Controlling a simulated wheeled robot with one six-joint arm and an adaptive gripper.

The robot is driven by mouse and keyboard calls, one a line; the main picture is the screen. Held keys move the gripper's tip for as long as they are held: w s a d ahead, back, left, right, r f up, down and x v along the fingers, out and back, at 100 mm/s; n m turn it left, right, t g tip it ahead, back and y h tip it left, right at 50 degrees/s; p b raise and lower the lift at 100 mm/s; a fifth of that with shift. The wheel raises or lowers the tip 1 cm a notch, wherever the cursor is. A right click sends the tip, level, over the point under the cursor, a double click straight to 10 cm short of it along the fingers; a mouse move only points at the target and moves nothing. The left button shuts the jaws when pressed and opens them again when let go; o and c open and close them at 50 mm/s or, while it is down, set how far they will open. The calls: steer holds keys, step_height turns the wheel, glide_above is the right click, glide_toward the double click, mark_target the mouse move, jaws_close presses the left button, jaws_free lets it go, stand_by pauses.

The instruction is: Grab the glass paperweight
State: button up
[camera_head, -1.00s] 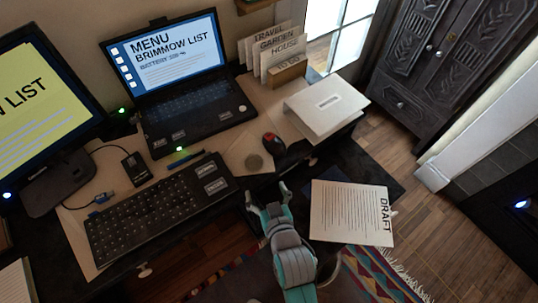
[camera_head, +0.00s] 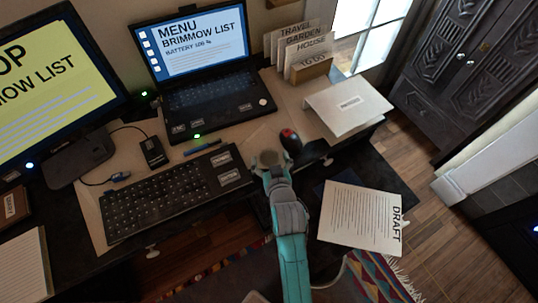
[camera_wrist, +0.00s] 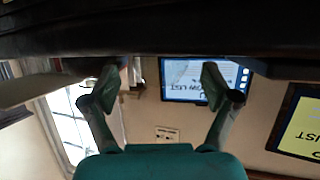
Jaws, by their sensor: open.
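The glass paperweight showed earlier as a small round greyish disc on the desk, between the keyboard and the mouse. My gripper (camera_head: 268,160) now covers that spot in the head view, and I cannot make the glass out clearly behind it. In the wrist view, which is upside down, my gripper (camera_wrist: 160,85) has its two fingers spread wide, with nothing visible held between them. The fingertips are close to the dark desk edge (camera_wrist: 160,30). I cannot tell whether they touch it.
A black and red mouse (camera_head: 291,143) sits just right of my gripper. The keyboard (camera_head: 165,195) is at the left, the laptop (camera_head: 200,75) behind. A white binder (camera_head: 350,103) lies at the right. The DRAFT sheet (camera_head: 360,217) lies lower right.

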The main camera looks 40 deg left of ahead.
steer(key=shift+w+a+f, duration=0.25)
steer(key=shift+w+a, duration=0.15)
steer(key=shift+a, duration=0.1)
steer(key=c, duration=1.4)
steer(key=shift+c, duration=0.2)
